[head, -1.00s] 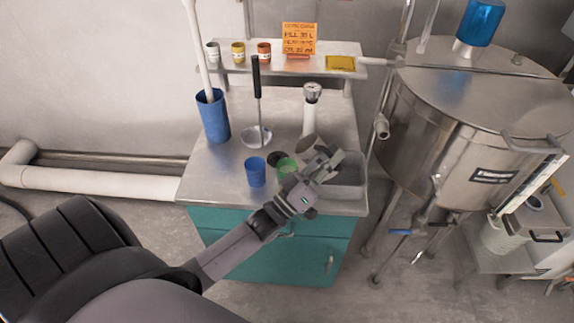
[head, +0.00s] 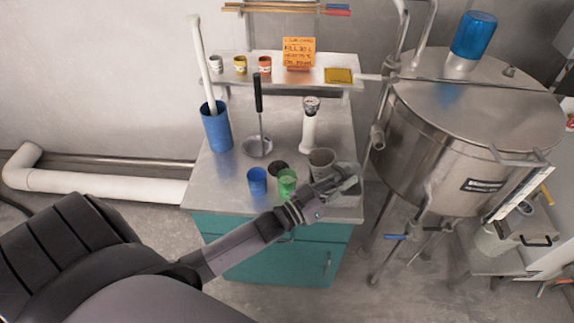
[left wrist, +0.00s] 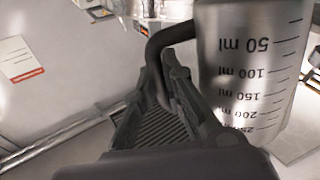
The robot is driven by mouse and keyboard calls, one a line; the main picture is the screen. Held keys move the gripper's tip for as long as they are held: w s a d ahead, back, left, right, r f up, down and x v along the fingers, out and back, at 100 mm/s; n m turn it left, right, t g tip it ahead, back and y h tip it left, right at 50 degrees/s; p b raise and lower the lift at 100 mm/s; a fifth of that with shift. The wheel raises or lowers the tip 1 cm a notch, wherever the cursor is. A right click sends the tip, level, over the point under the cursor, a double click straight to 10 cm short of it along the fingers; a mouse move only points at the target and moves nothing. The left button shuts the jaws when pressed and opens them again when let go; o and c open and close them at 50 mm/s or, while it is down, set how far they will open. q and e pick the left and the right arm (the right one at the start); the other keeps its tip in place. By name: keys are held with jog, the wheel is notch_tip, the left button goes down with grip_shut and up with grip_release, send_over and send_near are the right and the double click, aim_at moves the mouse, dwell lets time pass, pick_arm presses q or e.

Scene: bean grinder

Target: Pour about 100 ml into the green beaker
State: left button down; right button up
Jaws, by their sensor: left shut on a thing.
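The green beaker (head: 287,183) stands near the front edge of the teal cabinet's steel top. My left gripper (head: 334,184) is just to its right, shut on a grey measuring jug (head: 321,162) whose open mouth shows in the head view. In the left wrist view the jug (left wrist: 250,65) fills the right side, with a scale from 50 ml to 250 ml, and its dark handle (left wrist: 155,60) lies at the fingers (left wrist: 160,110). I cannot tell the liquid level in the jug or beaker. The right gripper is not in view.
A blue beaker (head: 257,181) stands left of the green one, with a dark disc (head: 278,167) behind them. A steel tank (head: 435,135) is at the right.

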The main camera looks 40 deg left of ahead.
pick_arm(q)
jog(key=shift+w+d+f+m+g+p, duration=0.35)
jog(key=shift+d+f+m+g+p, duration=0.25)
jog(key=shift+m+g+p, duration=0.3)
jog(key=shift+d+f+m+y+p, duration=0.15)
jog(key=shift+f+m+y+p, duration=0.15)
jog(key=shift+f+m, duration=0.15)
